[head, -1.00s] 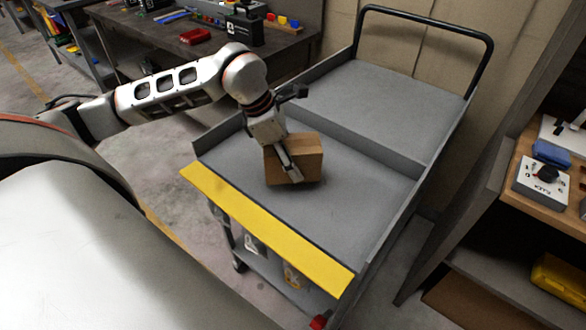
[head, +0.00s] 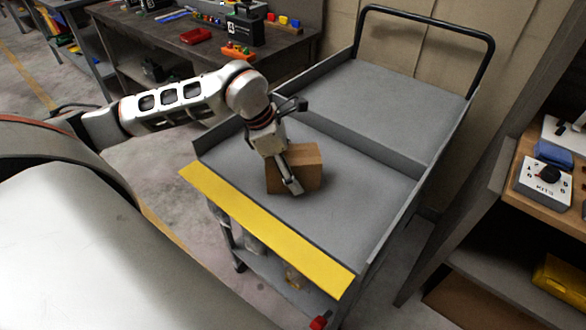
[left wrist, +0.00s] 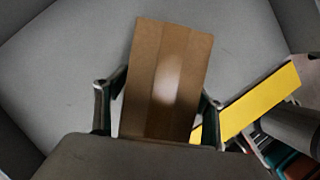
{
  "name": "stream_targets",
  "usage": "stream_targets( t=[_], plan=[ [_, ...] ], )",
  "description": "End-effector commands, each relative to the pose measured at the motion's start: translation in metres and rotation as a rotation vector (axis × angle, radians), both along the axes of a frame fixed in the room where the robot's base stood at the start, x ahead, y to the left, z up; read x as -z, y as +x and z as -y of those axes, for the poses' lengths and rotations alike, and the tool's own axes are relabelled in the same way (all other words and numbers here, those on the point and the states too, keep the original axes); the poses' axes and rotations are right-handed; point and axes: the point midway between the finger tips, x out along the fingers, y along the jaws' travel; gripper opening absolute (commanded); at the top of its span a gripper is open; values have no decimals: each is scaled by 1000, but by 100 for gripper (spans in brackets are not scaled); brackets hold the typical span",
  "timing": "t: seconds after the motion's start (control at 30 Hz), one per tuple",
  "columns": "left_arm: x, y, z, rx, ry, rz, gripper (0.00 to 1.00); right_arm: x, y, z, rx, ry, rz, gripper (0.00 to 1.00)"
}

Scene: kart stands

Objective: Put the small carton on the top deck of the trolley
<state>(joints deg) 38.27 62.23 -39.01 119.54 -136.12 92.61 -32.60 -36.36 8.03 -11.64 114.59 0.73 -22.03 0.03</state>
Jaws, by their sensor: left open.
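The small carton (head: 305,168) is a plain brown box. It sits on the grey top deck (head: 365,195) of the trolley, in the front section near the yellow edge strip. In the left wrist view the carton (left wrist: 165,80) lies between the two open fingers (left wrist: 160,105), with small gaps on the sides. The carton's underside is hidden. My right gripper is not in view.
The trolley has a low raised rim, a divider (head: 350,138) across the deck and a black handle (head: 425,25) at the back. A workbench (head: 200,45) stands behind left. A shelf with a grey control box (head: 543,180) stands at right. The deck's rear section is clear.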

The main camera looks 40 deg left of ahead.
Motion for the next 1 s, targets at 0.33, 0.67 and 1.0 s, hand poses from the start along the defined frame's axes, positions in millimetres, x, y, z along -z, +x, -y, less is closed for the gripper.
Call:
stream_targets(
  t=[0.33,0.67,1.0],
  plan=[
    [-39,-8,-12,-2,4,6,68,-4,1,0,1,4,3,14],
    [-96,-24,-30,-2,1,5,68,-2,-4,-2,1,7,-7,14],
    [-114,-30,-35,0,-1,1,68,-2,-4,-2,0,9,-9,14]
  ],
)
